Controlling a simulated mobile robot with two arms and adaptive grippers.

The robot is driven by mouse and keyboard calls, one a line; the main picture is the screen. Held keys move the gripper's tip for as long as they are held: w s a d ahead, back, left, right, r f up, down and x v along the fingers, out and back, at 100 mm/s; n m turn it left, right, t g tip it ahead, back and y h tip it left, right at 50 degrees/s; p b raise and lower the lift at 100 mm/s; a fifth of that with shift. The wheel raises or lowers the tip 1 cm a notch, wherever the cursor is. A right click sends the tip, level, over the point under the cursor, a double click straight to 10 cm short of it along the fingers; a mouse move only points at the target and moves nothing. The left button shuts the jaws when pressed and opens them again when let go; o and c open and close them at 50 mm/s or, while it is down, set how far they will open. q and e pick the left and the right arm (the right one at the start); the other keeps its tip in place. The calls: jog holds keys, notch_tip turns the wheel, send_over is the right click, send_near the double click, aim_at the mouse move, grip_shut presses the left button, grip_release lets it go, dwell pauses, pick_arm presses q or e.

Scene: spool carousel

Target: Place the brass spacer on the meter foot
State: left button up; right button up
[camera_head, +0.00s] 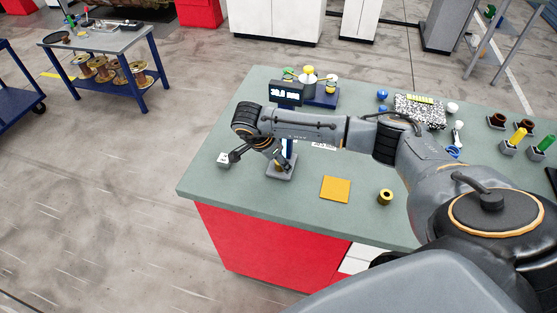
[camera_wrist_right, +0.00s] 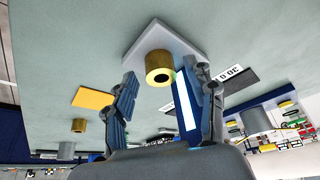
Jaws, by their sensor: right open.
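A second brass-coloured ring (camera_head: 385,197) stands on the bench right of an orange square (camera_head: 336,189). My left gripper is not in view.
My right arm spans the green bench (camera_head: 235,175). Behind stand a blue tray (camera_head: 322,98) with weights and a speckled board (camera_head: 420,110). Coloured cylinders in holders (camera_head: 540,145) stand at right.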

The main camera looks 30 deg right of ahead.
jog(key=b+v, duration=0.3)
jog(key=v, duration=0.8)
jog(key=shift+r, duration=0.25)
